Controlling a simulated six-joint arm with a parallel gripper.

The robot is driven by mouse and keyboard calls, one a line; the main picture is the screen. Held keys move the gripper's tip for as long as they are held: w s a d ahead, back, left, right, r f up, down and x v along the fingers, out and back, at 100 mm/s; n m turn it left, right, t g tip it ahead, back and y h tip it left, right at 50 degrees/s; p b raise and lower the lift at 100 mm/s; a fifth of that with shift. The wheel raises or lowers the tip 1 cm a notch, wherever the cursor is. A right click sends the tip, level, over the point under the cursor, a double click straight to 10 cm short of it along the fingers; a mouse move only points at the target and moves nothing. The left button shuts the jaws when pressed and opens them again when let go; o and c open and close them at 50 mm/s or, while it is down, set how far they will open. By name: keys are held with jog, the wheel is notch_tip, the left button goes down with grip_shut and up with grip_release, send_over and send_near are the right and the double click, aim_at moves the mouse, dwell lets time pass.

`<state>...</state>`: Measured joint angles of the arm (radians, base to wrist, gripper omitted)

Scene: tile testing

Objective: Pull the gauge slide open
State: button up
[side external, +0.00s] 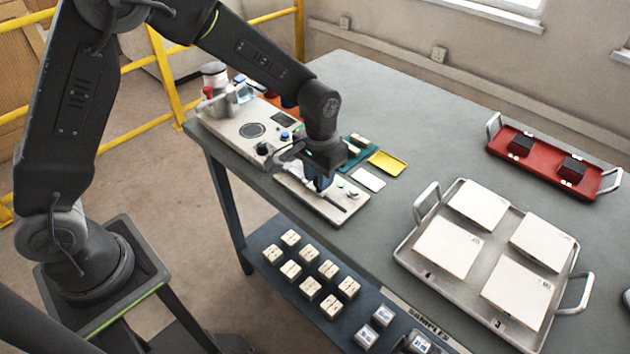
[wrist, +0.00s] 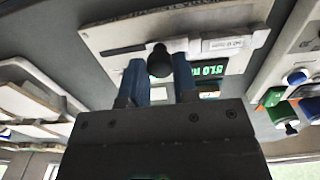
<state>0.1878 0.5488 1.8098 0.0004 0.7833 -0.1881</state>
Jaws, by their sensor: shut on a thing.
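The gauge (side external: 352,206) is a pale flat panel with a dark slot, lying near the table's left edge in the side view. In the wrist view the gauge (wrist: 112,40) shows a display with green digits and a label strip. A round dark knob (wrist: 158,58) sits at the near edge of its slide. My gripper (side external: 320,184) is over the gauge, its blue fingers pointing down. In the wrist view my gripper (wrist: 159,66) has one blue finger on each side of the knob and is shut on it. The side view hides the knob behind the fingers.
A control panel (side external: 228,130) with knobs and buttons stands just behind the gauge. A white tile (side external: 368,179) and a yellow tray (side external: 388,163) lie close by. A metal tray (side external: 408,252) with white tiles and a red tray (side external: 540,165) are to the right. The table's middle is clear.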

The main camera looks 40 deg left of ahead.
jog(key=shift+d, duration=1.55)
jog(key=o, duration=0.8)
jog(key=shift+r, duration=3.05)
